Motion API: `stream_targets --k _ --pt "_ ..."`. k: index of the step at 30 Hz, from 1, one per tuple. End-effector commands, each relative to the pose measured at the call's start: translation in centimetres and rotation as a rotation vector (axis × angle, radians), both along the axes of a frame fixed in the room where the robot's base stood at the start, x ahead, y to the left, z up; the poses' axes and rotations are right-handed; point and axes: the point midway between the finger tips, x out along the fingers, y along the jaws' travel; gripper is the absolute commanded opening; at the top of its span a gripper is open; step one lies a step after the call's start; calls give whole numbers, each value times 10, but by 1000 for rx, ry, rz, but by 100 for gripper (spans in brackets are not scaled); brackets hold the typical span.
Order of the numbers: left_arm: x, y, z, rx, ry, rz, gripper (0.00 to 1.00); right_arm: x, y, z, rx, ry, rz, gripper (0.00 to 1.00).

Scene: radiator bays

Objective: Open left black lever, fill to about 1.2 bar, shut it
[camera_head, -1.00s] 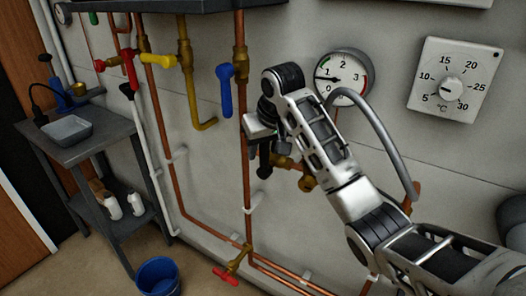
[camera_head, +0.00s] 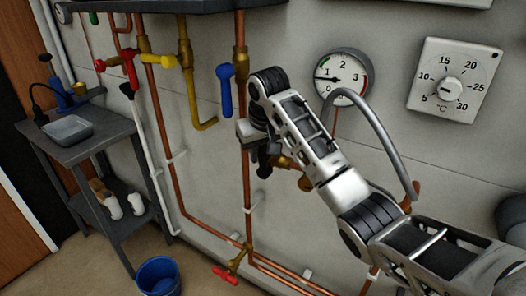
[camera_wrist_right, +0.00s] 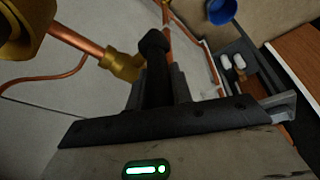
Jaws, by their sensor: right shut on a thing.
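My right gripper (camera_head: 262,152) is at the pipework below the blue lever, left of the gauge. In the right wrist view its jaws (camera_wrist_right: 158,88) are shut on a black lever (camera_wrist_right: 155,55), next to a brass valve body (camera_wrist_right: 122,64). In the head view my arm hides most of this lever; a dark end (camera_head: 264,170) shows below the gripper. The round pressure gauge (camera_head: 341,78) has its black needle pointing left, close to the 1 mark. My left gripper is not in view.
A grey hose (camera_head: 388,135) curves beside the gauge. A thermostat dial (camera_head: 454,82) is at right. A blue lever (camera_head: 226,97), red tap (camera_head: 129,66) and copper pipes are at left. A grey trolley (camera_head: 95,152) and blue bucket (camera_head: 158,277) stand below.

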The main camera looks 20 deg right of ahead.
Motion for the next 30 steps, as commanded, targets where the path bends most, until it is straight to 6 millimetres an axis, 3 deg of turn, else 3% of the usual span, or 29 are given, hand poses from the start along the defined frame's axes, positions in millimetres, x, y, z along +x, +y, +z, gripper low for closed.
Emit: stream_targets --k 10,23,24,26,30 --pt "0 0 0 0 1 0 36 11 9 -3 -146 187 1 0" --pt "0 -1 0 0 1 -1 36 11 9 -3 -169 210 1 0" --pt "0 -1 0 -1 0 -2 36 11 9 -3 -169 210 1 27" --pt "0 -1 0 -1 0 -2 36 11 9 -3 -169 210 1 43" --pt "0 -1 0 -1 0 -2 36 11 9 -4 -168 212 0 43"
